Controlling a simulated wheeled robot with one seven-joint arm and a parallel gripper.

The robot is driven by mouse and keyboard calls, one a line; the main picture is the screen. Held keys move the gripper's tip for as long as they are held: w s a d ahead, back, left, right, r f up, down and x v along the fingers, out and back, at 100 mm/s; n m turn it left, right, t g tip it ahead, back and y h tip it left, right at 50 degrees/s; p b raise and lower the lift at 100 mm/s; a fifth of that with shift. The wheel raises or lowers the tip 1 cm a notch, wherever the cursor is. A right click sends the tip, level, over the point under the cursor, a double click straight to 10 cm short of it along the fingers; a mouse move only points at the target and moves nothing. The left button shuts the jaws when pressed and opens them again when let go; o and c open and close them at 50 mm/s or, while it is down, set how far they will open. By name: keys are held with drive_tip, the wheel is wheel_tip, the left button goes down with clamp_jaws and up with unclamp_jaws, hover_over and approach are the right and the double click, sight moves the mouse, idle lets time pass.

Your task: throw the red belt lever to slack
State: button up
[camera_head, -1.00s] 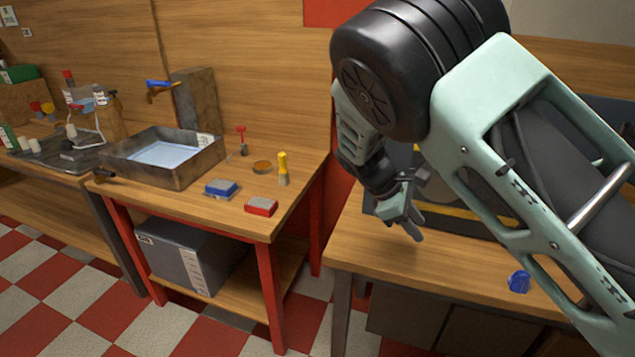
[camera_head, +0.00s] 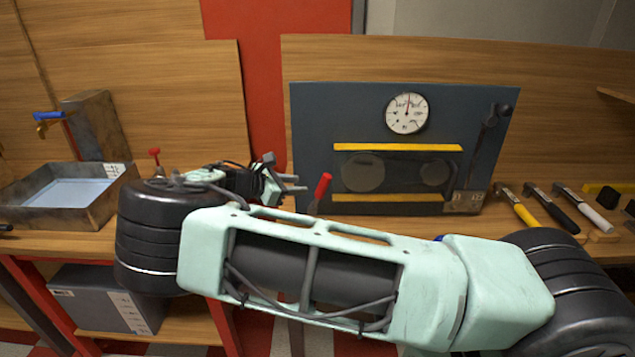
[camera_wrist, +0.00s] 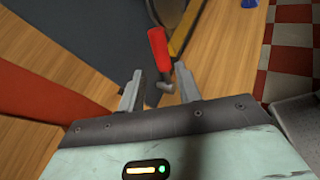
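The red belt lever (camera_head: 321,187) stands at the lower left of the dark panel (camera_head: 312,125), its red handle tilted slightly to the right. In the wrist view its red handle (camera_wrist: 158,48) lies just beyond and between my fingertips, with a grey stem below it. My gripper (camera_head: 298,184) is open and just left of the lever, pointing right. The wrist view shows its two fingers apart (camera_wrist: 159,71), with no clear contact with the handle. My forearm hides the foot of the lever in the head view.
The panel bears a round gauge (camera_head: 407,113), two yellow bars (camera_head: 398,148) and a dark lever (camera_head: 490,115) at the right. Several hammers, one yellow-handled (camera_head: 518,207), lie to the right. A metal basin (camera_head: 95,210) and a red-topped post (camera_head: 155,158) are at the left.

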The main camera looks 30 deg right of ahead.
sight(320, 185)
drive_tip(key=p+x, duration=0.2)
drive_tip(key=x, duration=0.7)
drive_tip(key=shift+s, duration=0.1)
clamp_jaws()
